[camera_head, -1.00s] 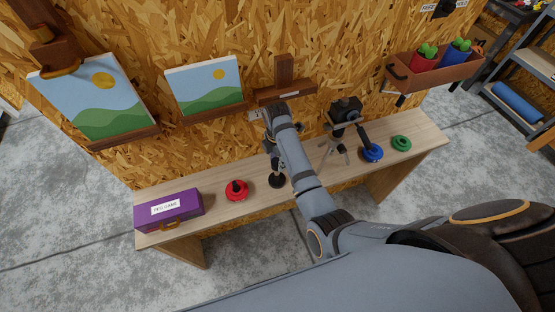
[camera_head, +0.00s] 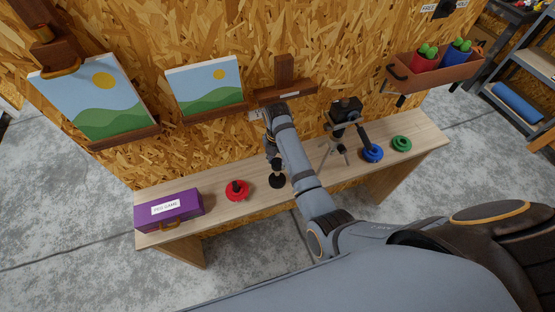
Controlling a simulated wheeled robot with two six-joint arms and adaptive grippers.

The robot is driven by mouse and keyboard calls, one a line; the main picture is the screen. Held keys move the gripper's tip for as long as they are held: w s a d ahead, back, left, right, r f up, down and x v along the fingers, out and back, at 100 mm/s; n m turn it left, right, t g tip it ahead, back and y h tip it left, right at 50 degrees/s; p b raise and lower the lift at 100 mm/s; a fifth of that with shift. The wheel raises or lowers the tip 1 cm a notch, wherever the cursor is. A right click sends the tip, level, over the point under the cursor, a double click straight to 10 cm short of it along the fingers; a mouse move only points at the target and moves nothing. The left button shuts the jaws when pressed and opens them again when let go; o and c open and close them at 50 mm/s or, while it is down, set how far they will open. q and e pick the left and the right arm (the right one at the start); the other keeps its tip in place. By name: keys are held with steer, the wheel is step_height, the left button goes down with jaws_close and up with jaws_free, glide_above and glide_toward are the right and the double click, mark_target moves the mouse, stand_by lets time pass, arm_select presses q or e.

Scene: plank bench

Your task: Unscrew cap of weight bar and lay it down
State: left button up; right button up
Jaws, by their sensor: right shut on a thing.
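The weight bar (camera_head: 277,182) stands upright on the bench, with a round black foot and a short dark post. My right gripper (camera_head: 274,160) is right above it, pointing down, and is shut at the top of the post. The cap is hidden in the jaws, and I cannot tell whether it is still on the post. My left gripper is not in view.
The plank bench (camera_head: 216,218) holds a purple peg game box (camera_head: 170,210) at left and a red weight (camera_head: 237,196). A tripod (camera_head: 335,150), a blue weight (camera_head: 373,154) and a green weight (camera_head: 401,143) stand at right. Bare wood lies around the red weight.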

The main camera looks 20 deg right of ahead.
mark_target(277, 161)
steer(key=o, duration=1.3)
steer(key=shift+f, duration=0.1)
steer(key=shift+o, duration=0.2)
step_height(277, 161, up, 8)
steer(key=shift+f, duration=0.2)
